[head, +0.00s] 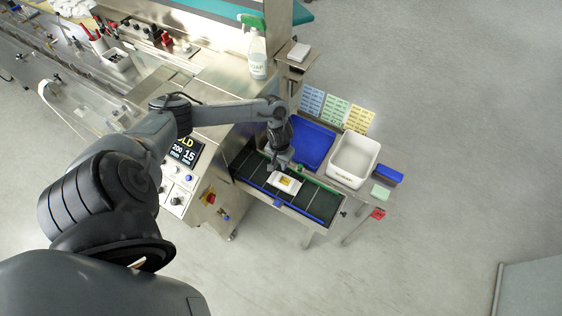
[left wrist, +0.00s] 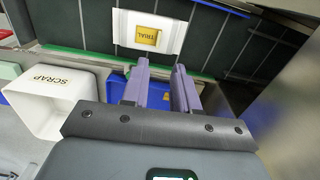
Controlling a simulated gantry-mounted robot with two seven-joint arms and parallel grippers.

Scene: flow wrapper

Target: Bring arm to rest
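My left gripper (head: 284,168) hangs over the dark outfeed belt, close to a white pack (head: 286,184) with a yellow label. In the left wrist view its two purple fingers (left wrist: 161,72) stand apart with nothing between them. The white pack (left wrist: 125,32), its yellow label reading "TRIAL", lies on the belt (left wrist: 82,20) just beyond the fingertips. I cannot tell the exact height of the fingertips over the belt. My right gripper is in neither view.
A blue tray (head: 312,146) and a white "SCRAP" bin (head: 354,160) stand beside the belt. Coloured cards (head: 335,109) stand behind them. A spray bottle (head: 257,55) stands on the machine. A blue block (head: 389,174) lies right of the bin.

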